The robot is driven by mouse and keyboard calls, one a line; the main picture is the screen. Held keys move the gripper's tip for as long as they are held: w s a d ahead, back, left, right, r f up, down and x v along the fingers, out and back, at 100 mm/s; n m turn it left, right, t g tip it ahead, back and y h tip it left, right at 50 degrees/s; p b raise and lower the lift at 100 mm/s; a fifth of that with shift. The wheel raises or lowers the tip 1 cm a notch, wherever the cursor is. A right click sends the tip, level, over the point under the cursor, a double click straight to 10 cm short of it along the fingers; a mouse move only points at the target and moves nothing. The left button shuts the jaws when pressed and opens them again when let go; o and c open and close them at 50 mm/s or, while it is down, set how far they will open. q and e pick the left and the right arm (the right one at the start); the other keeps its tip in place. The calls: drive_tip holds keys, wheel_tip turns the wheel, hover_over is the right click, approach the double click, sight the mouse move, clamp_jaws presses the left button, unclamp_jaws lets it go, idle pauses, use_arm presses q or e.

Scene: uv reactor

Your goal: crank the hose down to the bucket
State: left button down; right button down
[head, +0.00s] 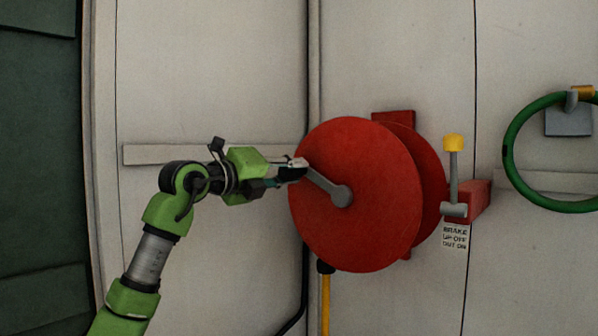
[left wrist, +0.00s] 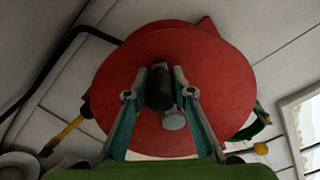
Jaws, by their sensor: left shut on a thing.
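The red hose reel (head: 350,230) is mounted on the pale wall, with a grey crank arm (head: 325,185) on its front disc pointing up and left from the hub. My left gripper (head: 296,168) is shut on the crank's handle. In the left wrist view the dark handle (left wrist: 159,88) sits between the two fingers of the left gripper (left wrist: 159,86), in front of the red disc (left wrist: 110,80). A yellow length (head: 326,303) with a black fitting at its top hangs below the reel; it looks like the hose. No bucket shows. My right gripper is not in view.
A brake lever with a yellow knob (head: 453,142) stands upright right of the reel, above a brake label (head: 455,236). A green hose loop (head: 512,140) hangs at the far right. A black pipe (head: 304,260) runs down the wall. The wall left of the reel is mostly clear.

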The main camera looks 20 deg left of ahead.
sight(303, 195)
use_arm(q)
drive_tip(key=f+n, duration=0.1)
drive_tip(key=f+n+b, duration=0.1)
drive_tip(key=a+f+n+b, duration=0.1)
drive_tip(key=f, duration=0.1)
drive_tip(key=shift+w, duration=0.25)
drive_tip(key=shift+f+n+b, duration=0.85)
drive_tip(key=shift+f+n, duration=0.35)
drive_tip(key=shift+n, duration=0.3)
drive_tip(key=c, duration=1.7)
unclamp_jaws()
drive_tip(key=shift+a+r, duration=0.1)
drive_tip(key=shift+s, duration=0.1)
drive_tip(key=shift+s+a, duration=0.1)
drive_tip(key=shift+s, duration=0.1)
drive_tip(key=v, duration=1.1)
drive_tip(key=shift+s, duration=0.2)
